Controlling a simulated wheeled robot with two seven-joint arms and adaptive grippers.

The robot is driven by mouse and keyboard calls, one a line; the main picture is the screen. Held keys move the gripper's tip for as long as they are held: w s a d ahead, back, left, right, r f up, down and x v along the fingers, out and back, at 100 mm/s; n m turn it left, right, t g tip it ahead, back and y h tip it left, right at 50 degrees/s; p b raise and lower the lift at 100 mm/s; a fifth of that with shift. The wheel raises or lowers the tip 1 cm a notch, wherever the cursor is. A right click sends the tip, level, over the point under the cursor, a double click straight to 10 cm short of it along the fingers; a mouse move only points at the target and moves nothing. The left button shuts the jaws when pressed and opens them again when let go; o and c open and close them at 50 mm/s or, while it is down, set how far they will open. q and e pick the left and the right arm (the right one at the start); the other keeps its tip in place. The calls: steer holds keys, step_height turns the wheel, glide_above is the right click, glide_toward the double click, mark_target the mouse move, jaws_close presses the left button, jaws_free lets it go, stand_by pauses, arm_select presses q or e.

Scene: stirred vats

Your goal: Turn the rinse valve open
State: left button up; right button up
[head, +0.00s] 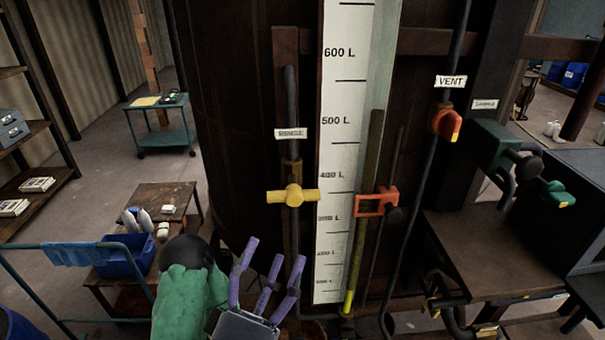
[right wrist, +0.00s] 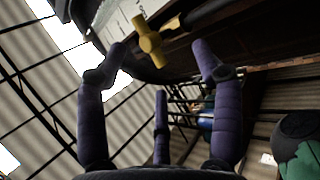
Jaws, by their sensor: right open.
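The rinse valve's yellow handle (head: 293,196) lies crosswise on a dark vertical pipe on the vat, below a small white label (head: 291,133). In the right wrist view the yellow handle (right wrist: 151,42) shows beyond the fingertips, toward the top. My right gripper (head: 268,272) has purple fingers, spread and empty. It is below and slightly left of the handle, apart from it. Its spread fingers (right wrist: 160,70) also show in the right wrist view, with nothing between them. My left gripper is not in view.
A white litre scale (head: 340,150) stands right of the valve. An orange clamp (head: 375,203) and an orange-red vent valve (head: 447,124) are farther right. A blue bin (head: 125,258) and a low wooden table (head: 165,197) are at left. The handle's front looks clear.

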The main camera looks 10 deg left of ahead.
mark_target(294, 201)
steer(key=shift+t, duration=0.3)
steer(key=p+x, duration=0.1)
steer(key=x, duration=0.2)
steer(key=r+p+x, duration=0.1)
steer(key=x, duration=0.2)
steer(key=s+p+x, duration=0.1)
steer(key=x, duration=0.3)
steer(key=shift+a+r+p, duration=0.15)
steer(key=shift+r+p, duration=0.2)
steer(key=shift+p, duration=0.05)
steer(key=shift+w+r, duration=0.1)
steer(key=shift+w, duration=0.25)
steer(key=shift+c, duration=0.3)
steer(key=c, duration=0.9)
steer(key=shift+s, duration=0.15)
jaws_close()
